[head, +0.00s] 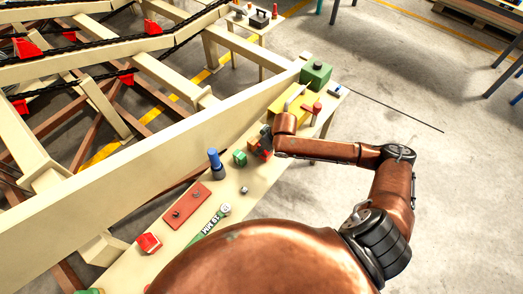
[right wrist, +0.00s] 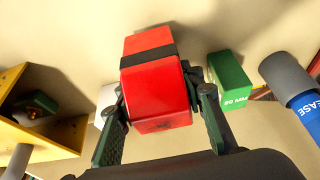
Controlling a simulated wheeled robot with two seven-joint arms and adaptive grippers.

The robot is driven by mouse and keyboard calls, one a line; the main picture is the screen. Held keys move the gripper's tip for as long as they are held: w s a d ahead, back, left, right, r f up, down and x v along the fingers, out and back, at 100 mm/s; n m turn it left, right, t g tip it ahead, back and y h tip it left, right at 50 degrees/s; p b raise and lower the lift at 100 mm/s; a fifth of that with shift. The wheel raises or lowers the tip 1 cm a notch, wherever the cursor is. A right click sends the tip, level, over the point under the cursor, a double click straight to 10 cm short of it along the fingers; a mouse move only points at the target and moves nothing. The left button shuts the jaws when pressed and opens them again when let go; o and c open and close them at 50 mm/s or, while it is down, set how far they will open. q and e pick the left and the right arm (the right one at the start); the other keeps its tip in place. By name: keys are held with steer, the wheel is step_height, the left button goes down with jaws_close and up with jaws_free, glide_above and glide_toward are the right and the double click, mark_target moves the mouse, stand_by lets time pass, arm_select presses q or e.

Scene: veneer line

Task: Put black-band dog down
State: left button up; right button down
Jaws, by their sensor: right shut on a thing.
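The black-band dog is a red block with a black band (right wrist: 155,92) near its far end. It sits between the fingers of my right gripper (right wrist: 158,98), which is shut on it in the right wrist view. In the head view my right gripper (head: 264,142) is over the narrow cream bench (head: 222,187), with a bit of the red dog (head: 265,155) showing beneath it. I cannot tell whether the dog touches the bench top. My left gripper is not in view.
A green block (head: 239,158) and a blue-topped grease container (head: 213,161) stand close to the gripper. A yellow bin (head: 288,101) and a green box (head: 316,74) are beyond it. A red plate (head: 187,206) and another red block (head: 149,243) lie nearer. A cream beam (head: 130,195) runs alongside.

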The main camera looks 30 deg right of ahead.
steer(key=shift+f, duration=0.8)
steer(key=c, duration=1.3)
jaws_free()
steer(key=shift+f, duration=0.1)
